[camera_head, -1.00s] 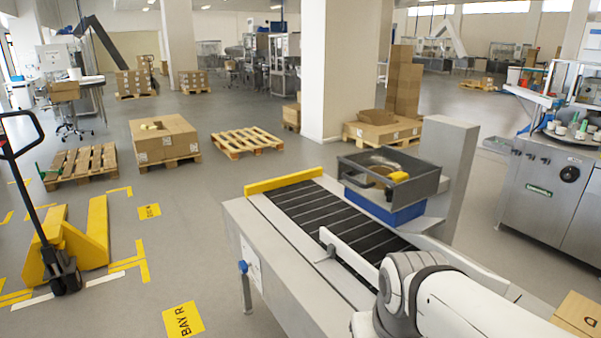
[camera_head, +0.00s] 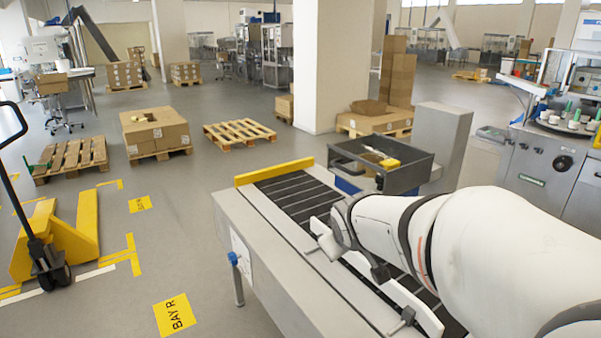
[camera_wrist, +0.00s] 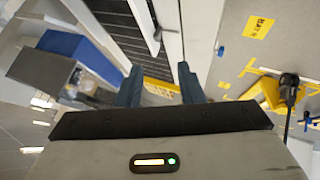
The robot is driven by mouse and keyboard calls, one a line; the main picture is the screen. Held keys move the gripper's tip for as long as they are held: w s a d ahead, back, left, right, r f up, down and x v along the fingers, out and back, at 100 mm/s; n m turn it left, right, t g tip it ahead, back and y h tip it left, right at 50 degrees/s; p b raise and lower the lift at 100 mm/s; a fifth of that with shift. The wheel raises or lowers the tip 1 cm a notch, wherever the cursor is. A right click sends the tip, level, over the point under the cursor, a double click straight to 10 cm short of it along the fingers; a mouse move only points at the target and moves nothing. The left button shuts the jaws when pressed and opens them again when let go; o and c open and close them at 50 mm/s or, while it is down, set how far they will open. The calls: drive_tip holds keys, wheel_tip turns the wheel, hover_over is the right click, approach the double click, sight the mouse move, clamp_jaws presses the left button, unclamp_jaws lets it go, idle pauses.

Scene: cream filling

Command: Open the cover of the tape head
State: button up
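A blue block (camera_wrist: 72,46) and grey panels lie left of the fingers there. In the head view my white arm reaches over the near conveyor, short of the tape head; my fingers are hidden.
The conveyor (camera_head: 300,200) has a yellow end bar (camera_head: 273,172) and a white guide rail (camera_head: 385,285) under my arm. A grey column (camera_head: 440,140) stands right behind the tape head. A machine (camera_head: 540,165) stands at right. A yellow pallet truck (camera_head: 50,240) is at left.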

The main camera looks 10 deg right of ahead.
drive_tip(key=w+d+r+n+t+b, duration=0.1)
drive_tip(key=w+d+n+t, duration=0.3)
drive_tip(key=w, duration=0.6)
drive_tip(key=n+t+y+b, duration=0.2)
drive_tip(key=n+t, duration=0.3)
drive_tip(key=n, duration=0.2)
approach(345, 171)
drive_tip(key=w, duration=0.4)
drive_tip(key=shift+w, duration=0.4)
drive_tip(key=w, duration=0.2)
drive_tip(key=w+p, duration=0.1)
drive_tip(key=w, duration=0.4)
drive_tip(key=shift+w+f, duration=0.15)
drive_tip(key=shift+f, duration=0.15)
drive_tip(key=shift+c, duration=0.4)
clamp_jaws()
